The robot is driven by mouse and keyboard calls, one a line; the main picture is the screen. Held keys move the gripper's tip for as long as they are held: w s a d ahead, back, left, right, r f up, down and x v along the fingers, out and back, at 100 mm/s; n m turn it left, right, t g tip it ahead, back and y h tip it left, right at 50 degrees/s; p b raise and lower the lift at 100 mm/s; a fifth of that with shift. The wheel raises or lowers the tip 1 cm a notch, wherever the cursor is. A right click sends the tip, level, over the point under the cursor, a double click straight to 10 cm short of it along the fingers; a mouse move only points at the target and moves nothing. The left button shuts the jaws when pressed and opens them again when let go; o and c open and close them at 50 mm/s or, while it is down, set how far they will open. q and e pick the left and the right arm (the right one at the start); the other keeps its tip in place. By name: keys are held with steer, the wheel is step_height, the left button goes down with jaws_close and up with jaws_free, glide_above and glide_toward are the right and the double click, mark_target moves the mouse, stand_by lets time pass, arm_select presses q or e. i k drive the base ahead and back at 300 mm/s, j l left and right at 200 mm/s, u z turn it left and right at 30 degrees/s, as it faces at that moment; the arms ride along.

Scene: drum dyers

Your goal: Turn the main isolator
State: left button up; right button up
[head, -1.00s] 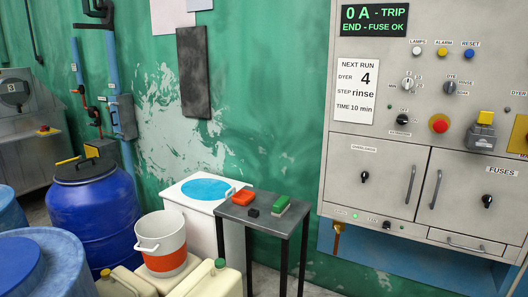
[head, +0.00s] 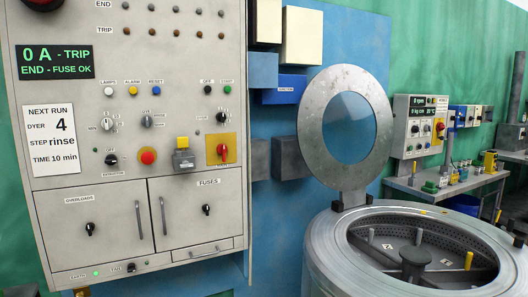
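A grey control cabinet (head: 96,185) fills the left of the head view. A red rotary handle (head: 222,152) on a yellow plate (head: 230,140) sits near its right edge and looks like the main isolator; its small label is not readable. Left of it are a grey box with a yellow top (head: 183,156) and a red mushroom button (head: 148,157). A black knob (head: 222,117) is above the plate. The display (head: 55,58) reads 0 A - TRIP, END - FUSE OK. Neither of my grippers is in view.
A large round steel drum machine (head: 335,255) with its round lid (head: 348,128) raised stands right of the cabinet. Two closed doors, OVERLOADS (head: 92,235) and FUSES (head: 200,195), are below the controls. A smaller control box (head: 418,125) and bench stand farther right.

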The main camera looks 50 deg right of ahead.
mark_target(222, 150)
steer(key=z, duration=1.2)
steer(key=i+j, duration=0.1)
steer(key=i, duration=0.45)
steer(key=i+j+z, duration=0.1)
steer(key=i, duration=0.4)
steer(key=i+j, duration=0.15)
steer(key=i, duration=0.4)
steer(key=i+j+z, duration=0.15)
steer(key=i, duration=0.35)
